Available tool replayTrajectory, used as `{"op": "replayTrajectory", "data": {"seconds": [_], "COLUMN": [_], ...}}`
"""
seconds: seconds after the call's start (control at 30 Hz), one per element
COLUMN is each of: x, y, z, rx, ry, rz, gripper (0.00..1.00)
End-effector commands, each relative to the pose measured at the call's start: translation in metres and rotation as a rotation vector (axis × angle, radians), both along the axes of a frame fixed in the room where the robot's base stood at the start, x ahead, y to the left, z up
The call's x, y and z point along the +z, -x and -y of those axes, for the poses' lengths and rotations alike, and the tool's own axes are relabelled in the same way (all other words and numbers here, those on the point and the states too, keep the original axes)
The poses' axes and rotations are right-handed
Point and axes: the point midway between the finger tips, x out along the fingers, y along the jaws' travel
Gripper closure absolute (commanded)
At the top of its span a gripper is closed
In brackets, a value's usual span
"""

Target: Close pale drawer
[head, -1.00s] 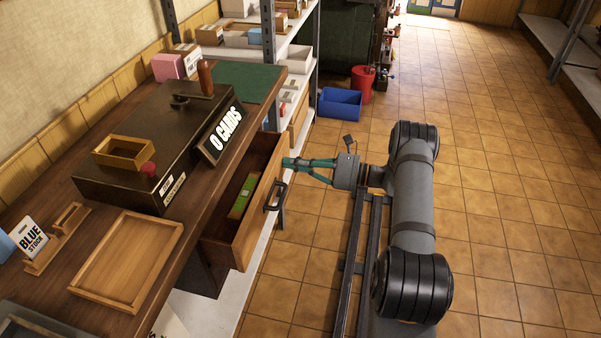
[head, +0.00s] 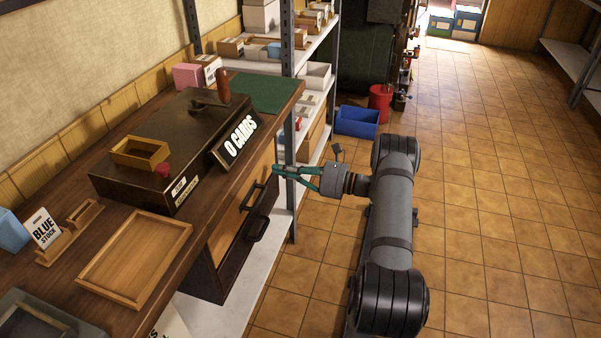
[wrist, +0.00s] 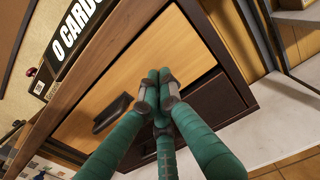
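The pale drawer (head: 233,217) is under the counter top, its light wood front in line with the dark cabinet frame around it. No open interior shows. Its dark handle (wrist: 113,113) is left of my fingers in the wrist view, where the pale front (wrist: 165,60) fills the middle. My gripper (head: 275,170) is at the far end of the drawer front, pointing at it. In the wrist view my gripper (wrist: 159,74) has its fingertips together with nothing between them. The tips are against or very near the front; contact is unclear.
A dark drawer (wrist: 215,96) with its own handle (head: 258,229) sits below the pale one. Above are the counter, a dark box with the "O CARDS" sign (head: 238,142), and a wooden tray (head: 137,258). Metal shelving stands beyond; the tiled floor (head: 480,230) is clear at right.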

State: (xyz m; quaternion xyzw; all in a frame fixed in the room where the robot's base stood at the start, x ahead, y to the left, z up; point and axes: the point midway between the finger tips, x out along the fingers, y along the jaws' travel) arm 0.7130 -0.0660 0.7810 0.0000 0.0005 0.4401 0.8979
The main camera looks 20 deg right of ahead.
Motion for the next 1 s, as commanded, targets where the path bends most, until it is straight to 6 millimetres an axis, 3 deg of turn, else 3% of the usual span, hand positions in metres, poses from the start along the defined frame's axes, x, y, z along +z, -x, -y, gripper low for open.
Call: {"op": "replayTrajectory", "data": {"seconds": [0.3,0.5,1.0], "x": [-0.001,-0.001,0.0], "y": [0.044,0.065,0.073], "z": [0.058,0.083,0.093], "rx": [-0.003,0.001,0.002], "ry": [0.0,0.001,0.001], "rz": [0.0,0.0,0.001], "gripper": [1.0,1.0,1.0]}}
